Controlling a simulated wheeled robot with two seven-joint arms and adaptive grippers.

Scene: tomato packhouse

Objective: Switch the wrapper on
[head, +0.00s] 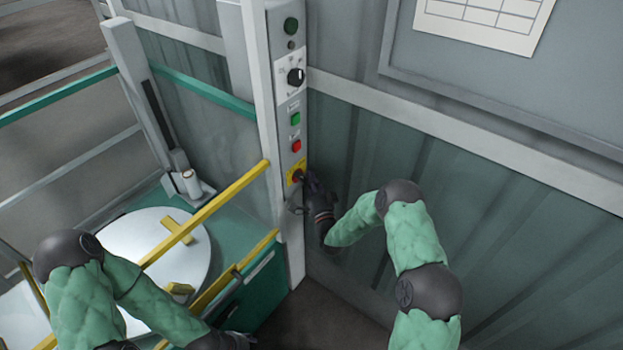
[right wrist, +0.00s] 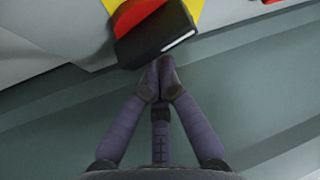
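The wrapper's control panel (head: 283,100) runs up a light grey post. It carries a black rotary knob (head: 295,76), a green button (head: 295,118) and a red button (head: 297,146). Below them is a yellow plate (head: 291,166) with a red switch on it. In the right wrist view the red part (right wrist: 130,15) bears a black block-like handle (right wrist: 155,35). My right gripper (head: 306,180) is at this switch. Its fingertips (right wrist: 158,72) are together at the handle's lower edge; contact is unclear. My left gripper is at the bottom edge, its fingers not clearly visible.
The wrapper's round white turntable (head: 150,235) stands behind yellow rails (head: 210,212) on the left. A corrugated grey-green wall (head: 440,180) is right of the post. A sheet of paper (head: 485,20) hangs on a board at the upper right.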

